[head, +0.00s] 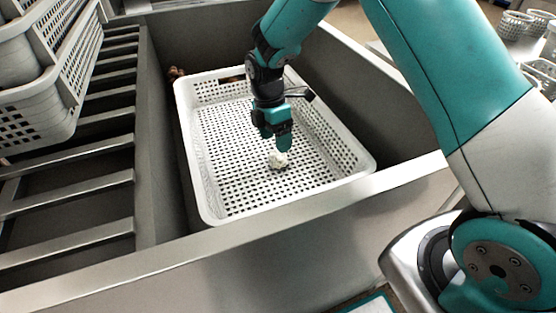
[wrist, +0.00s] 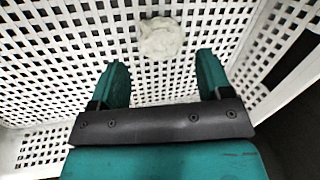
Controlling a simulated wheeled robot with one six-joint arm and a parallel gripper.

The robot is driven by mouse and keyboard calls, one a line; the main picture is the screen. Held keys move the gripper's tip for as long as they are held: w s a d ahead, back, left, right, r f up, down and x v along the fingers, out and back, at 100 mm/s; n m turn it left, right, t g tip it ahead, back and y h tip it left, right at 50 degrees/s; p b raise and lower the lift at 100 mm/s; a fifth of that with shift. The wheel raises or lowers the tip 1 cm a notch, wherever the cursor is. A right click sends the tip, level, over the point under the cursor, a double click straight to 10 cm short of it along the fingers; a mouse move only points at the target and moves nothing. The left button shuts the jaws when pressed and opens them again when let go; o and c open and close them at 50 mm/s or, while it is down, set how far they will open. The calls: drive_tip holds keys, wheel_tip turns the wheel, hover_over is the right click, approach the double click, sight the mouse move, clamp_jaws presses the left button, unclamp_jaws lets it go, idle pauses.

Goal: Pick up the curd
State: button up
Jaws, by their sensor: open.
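The curd (head: 278,160) is a small white lump on the perforated floor of the white basket (head: 205,185). In the wrist view the curd (wrist: 161,38) lies ahead of the fingertips, roughly centred between them. My gripper (head: 283,140) is inside the basket, just above the curd in the head view. In the wrist view my gripper (wrist: 161,68) shows two teal fingers spread apart with nothing between the tips. A second pale patch (wrist: 168,101) shows low between the fingers, partly hidden by the gripper body; I cannot tell what it is.
The basket stands in a grey metal basin (head: 160,120), whose walls rise around it. White baskets (head: 40,100) stand at the left by a slatted metal rack (head: 70,205). A small brown thing (head: 176,73) lies behind the basket's back left corner. Most of the basket floor is clear.

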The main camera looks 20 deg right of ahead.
sight(278, 155)
drive_tip(key=b+x, duration=0.1)
drive_tip(key=x, duration=0.4)
drive_tip(key=shift+s+f, duration=0.15)
drive_tip(key=c, duration=0.7)
